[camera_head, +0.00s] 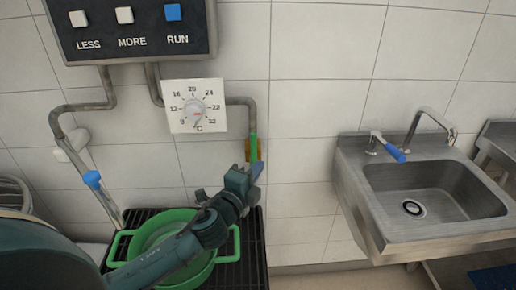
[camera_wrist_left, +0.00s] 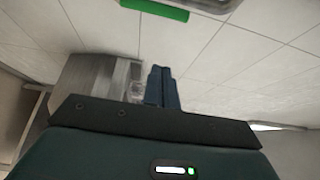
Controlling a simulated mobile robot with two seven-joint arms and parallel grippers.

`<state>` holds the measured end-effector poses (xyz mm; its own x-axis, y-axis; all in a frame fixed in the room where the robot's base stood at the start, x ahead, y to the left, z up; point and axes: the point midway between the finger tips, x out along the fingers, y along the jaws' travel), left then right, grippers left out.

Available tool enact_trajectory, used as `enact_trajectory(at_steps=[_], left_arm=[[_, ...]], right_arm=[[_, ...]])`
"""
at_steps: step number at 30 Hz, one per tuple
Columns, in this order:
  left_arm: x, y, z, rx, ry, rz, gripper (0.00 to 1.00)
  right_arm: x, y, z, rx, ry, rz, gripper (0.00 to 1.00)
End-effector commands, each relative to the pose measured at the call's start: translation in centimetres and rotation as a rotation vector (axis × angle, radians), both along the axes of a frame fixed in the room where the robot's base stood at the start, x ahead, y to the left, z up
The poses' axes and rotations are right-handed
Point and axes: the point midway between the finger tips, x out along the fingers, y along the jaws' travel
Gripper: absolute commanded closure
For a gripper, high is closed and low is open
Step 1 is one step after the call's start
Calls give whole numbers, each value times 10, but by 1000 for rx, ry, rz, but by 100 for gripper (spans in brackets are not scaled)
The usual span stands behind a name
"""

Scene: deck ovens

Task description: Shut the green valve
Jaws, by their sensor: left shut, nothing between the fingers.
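The green valve (camera_head: 253,146) sits on the wall pipe right of the dial. Its green handle stands upright in line with the pipe, in front of an orange-brown body. My left gripper (camera_head: 257,168) reaches in from the lower left, with its tips just below the handle's lower end. I cannot tell if they touch it. In the left wrist view the green handle (camera_wrist_left: 155,9) lies across the top edge, apart from the finger tips (camera_wrist_left: 161,70). The fingers are together and empty. My right gripper does not show.
A green pot (camera_head: 124,247) stands on a black grate (camera_head: 256,270) under my left arm. A dial (camera_head: 195,106) and a button panel (camera_head: 140,45) are on the tiled wall. A blue-handled valve (camera_head: 92,179) is at left. A steel sink (camera_head: 375,215) is at right.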

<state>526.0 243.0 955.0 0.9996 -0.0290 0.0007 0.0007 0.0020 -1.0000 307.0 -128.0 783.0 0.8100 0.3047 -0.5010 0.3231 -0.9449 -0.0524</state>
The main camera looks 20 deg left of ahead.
Motion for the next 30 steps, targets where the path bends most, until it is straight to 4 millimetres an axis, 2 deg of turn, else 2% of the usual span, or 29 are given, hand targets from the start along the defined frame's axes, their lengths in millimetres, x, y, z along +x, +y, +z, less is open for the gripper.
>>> enact_trajectory(at_steps=[5, 15, 17, 18, 22, 30], left_arm=[[21, -1, 2, 0, -3, 0, 100], [93, -3, 2, -2, -2, 1, 100], [102, -2, 2, -2, -1, 1, 100], [96, 8, 1, 1, 2, 2, 100], [90, 24, 0, 0, 2, 1, 100], [86, 35, 0, -1, 0, -1, 100]], right_arm=[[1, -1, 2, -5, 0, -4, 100], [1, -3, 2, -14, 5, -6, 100], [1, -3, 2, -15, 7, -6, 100], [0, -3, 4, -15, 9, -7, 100], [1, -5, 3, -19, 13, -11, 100], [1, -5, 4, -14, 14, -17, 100]])
